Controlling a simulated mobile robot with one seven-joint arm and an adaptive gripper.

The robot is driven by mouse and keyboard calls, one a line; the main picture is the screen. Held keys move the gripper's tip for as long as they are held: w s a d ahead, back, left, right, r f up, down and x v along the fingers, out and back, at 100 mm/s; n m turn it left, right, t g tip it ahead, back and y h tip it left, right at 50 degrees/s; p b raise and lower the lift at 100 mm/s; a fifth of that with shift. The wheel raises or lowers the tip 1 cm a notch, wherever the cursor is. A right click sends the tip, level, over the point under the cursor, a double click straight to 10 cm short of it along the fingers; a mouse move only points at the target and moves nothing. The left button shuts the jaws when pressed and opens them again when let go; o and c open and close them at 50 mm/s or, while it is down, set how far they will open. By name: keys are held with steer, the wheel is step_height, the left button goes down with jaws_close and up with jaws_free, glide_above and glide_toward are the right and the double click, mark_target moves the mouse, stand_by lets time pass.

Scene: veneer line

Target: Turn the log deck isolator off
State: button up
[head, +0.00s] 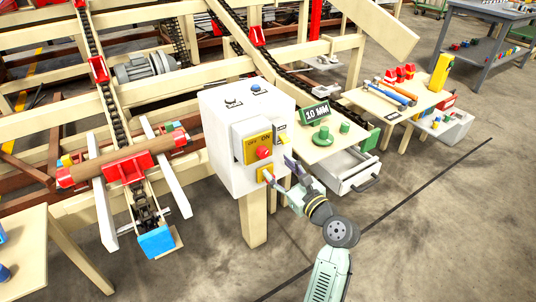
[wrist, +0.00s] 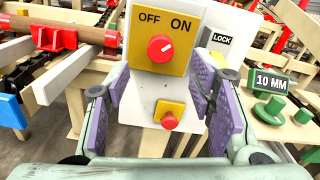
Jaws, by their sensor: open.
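The isolator is a red rotary knob (wrist: 160,48) on a yellow plate (wrist: 178,66) marked OFF at left and ON at right. Its small pale mark points to the upper right, toward ON. The knob also shows in the head view (head: 263,152), on the front of a white box (head: 218,120). My gripper (head: 280,170) is open and empty, in front of the box and a little below the knob. In the wrist view its purple-padded fingers (wrist: 163,88) stand either side of the box front, apart from the knob.
A smaller yellow plate with a red button (wrist: 168,121) sits below the knob. A LOCK label (wrist: 221,38) is at its right. A table with a 10 MM sign (head: 316,113) and open drawer (head: 350,178) stands right of the box. A log (head: 120,160) lies at left.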

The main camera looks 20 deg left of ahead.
mark_target(265, 154)
steer(key=p+x, duration=0.1)
steer(key=x, duration=0.6)
steer(key=shift+w+a, duration=0.2)
steer(key=shift+a, duration=0.05)
steer(key=shift+c, duration=0.2)
steer(key=c, duration=1.1)
